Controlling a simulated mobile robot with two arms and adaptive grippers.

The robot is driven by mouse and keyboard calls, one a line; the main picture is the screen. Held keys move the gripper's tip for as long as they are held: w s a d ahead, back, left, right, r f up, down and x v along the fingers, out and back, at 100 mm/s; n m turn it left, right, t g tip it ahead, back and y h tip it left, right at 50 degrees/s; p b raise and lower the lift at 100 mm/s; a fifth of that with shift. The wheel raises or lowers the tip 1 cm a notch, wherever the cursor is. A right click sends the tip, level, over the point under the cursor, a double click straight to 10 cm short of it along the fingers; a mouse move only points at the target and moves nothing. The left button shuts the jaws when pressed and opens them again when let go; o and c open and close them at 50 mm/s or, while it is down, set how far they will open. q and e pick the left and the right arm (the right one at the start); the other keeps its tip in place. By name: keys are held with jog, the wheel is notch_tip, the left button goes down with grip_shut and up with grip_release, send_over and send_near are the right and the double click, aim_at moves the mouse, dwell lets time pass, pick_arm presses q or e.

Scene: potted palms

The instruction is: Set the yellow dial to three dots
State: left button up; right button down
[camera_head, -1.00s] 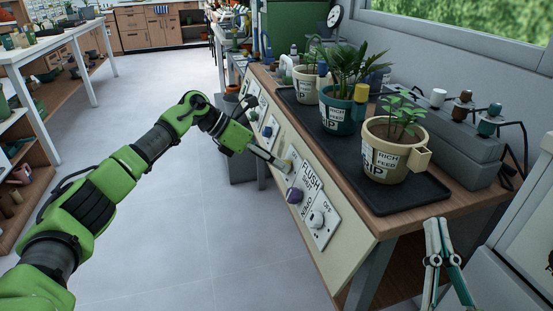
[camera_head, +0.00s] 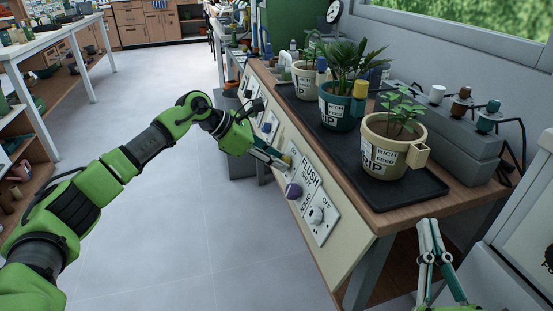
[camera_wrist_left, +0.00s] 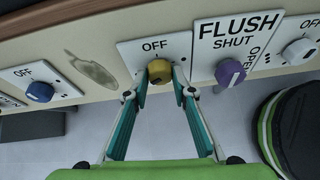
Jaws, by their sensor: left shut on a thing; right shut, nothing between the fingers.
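The yellow dial (camera_wrist_left: 160,71) sits on a white plate with "OFF" printed above it, on the slanted front panel of the bench. It also shows in the head view (camera_head: 287,160), partly hidden by my fingers. My left gripper (camera_wrist_left: 160,84) is shut on the yellow dial, one teal finger on each side. In the head view my left gripper (camera_head: 284,165) reaches the panel from the left. The dots around the yellow dial are too small or hidden to read. My right gripper (camera_head: 428,222) is shut and empty at the lower right, away from the panel.
A purple dial (camera_wrist_left: 230,72) on the FLUSH plate is close right of the yellow one; a white dial (camera_wrist_left: 299,49) is further right. A blue dial (camera_wrist_left: 40,91) is to the left. Potted plants stand on a black tray (camera_head: 410,200) above the panel. The floor at left is clear.

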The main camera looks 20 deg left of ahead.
pick_arm(q)
jog(key=o, duration=1.1)
jog(key=shift+d, duration=0.1)
jog(key=v, duration=1.2)
jog(key=shift+f, duration=0.1)
